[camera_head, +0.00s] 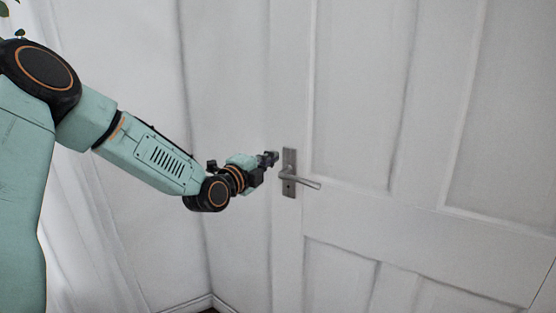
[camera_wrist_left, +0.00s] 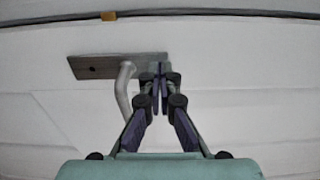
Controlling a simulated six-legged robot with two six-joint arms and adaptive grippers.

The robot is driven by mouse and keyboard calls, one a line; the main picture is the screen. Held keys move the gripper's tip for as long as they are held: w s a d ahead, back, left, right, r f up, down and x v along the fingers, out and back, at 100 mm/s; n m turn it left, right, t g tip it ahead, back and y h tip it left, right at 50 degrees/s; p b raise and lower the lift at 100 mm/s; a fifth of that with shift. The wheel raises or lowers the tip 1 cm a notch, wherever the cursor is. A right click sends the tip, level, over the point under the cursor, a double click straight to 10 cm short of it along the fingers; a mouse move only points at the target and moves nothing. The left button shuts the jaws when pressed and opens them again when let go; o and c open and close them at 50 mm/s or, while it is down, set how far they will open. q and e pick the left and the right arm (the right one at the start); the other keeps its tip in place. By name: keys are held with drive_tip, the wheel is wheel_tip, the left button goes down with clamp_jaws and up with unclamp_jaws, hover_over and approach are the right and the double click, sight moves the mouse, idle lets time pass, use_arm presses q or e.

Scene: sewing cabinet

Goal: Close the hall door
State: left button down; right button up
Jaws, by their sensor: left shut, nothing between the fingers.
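The white panelled hall door (camera_head: 350,215) fills the right of the head view. Its metal lever handle (camera_head: 305,182) sits on a plate (camera_head: 289,160) near the door's left edge. My left gripper (camera_head: 272,157) is shut and empty, just left of the plate in the head view. In the wrist view, the left gripper's fingertips (camera_wrist_left: 160,76) are together beside the lever (camera_wrist_left: 123,92), overlapping the end of the plate (camera_wrist_left: 92,67). I cannot tell whether they touch it. How far the door stands open is unclear. My right gripper is out of view.
A white wall surface (camera_head: 225,100) lies left of the door, with a skirting board (camera_head: 190,305) at its foot. A pale curtain (camera_head: 85,225) hangs at the left. In the wrist view a dark line with a small brass-coloured piece (camera_wrist_left: 108,16) runs along the top.

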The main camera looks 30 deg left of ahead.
sight(283, 150)
use_arm(q)
drive_tip(key=w, duration=0.3)
drive_tip(key=shift+a+f+b, duration=0.15)
drive_tip(key=shift+f+b, duration=0.05)
drive_tip(key=shift+b, duration=0.2)
drive_tip(key=shift+w+r, duration=0.15)
drive_tip(key=shift+w, duration=0.4)
